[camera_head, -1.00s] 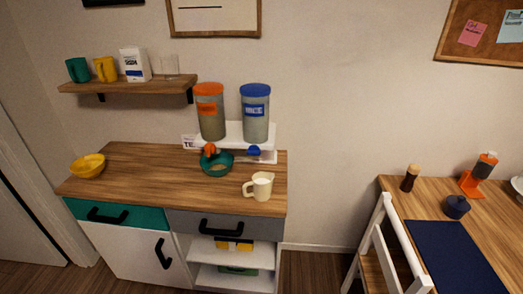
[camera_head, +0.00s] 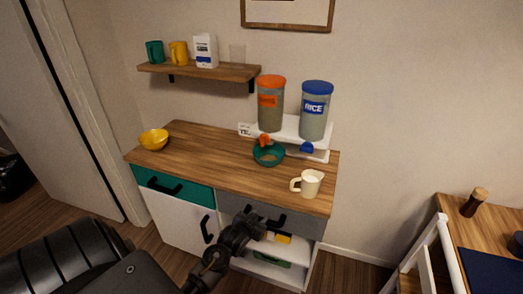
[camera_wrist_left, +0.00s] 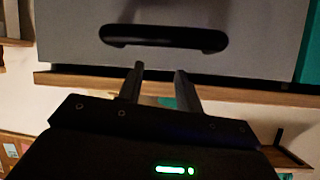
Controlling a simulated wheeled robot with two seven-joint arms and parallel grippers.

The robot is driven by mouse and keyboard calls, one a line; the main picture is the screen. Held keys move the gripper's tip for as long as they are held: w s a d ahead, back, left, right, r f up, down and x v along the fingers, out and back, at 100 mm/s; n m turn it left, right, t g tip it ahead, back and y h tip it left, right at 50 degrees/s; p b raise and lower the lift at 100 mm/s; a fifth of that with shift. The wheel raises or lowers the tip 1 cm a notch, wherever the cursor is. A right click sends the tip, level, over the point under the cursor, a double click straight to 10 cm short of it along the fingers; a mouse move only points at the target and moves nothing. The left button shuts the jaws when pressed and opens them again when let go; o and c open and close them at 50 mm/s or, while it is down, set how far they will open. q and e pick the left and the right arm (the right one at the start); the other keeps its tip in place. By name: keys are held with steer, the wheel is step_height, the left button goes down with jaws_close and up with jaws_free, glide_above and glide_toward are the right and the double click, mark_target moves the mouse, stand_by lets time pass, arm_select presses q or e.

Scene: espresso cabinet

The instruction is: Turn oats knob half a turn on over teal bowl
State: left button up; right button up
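The oats dispenser (camera_head: 270,105) has an orange lid and label and stands left of the rice one. Its orange knob (camera_head: 265,141) sits low at its front. The teal bowl (camera_head: 268,160) stands on the counter under the knob, with something pale inside. My left gripper (camera_head: 250,222) is in front of the grey drawer, below and apart from the knob and bowl. In the left wrist view its two fingers (camera_wrist_left: 161,82) are apart with nothing between them. My right gripper is out of view.
The rice dispenser (camera_head: 315,110) with blue knob (camera_head: 306,147) stands close on the right. A cream jug (camera_head: 311,183) stands at the counter's front right. A yellow bowl (camera_head: 154,140) is at the left. The grey drawer's black handle (camera_wrist_left: 163,37) is near my fingers.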

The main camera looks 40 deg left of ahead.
arm_select(q)
steer(key=w+a+r+n+t+y, duration=0.1)
steer(key=w+a+r+t, duration=0.1)
steer(key=r, duration=0.5)
steer(key=w+a+r+t+y, duration=0.1)
steer(key=w+a+r, duration=0.15)
steer(key=r, duration=0.45)
steer(key=t, duration=0.2)
glide_toward(263, 141)
steer(key=shift+n+y, duration=0.3)
steer(key=shift+y, duration=0.1)
steer(key=p+x, duration=0.3)
steer(key=x, duration=0.4)
steer(key=shift+d+r, duration=0.1)
steer(key=shift+w, duration=0.75)
steer(key=shift+a, duration=0.25)
jaws_close()
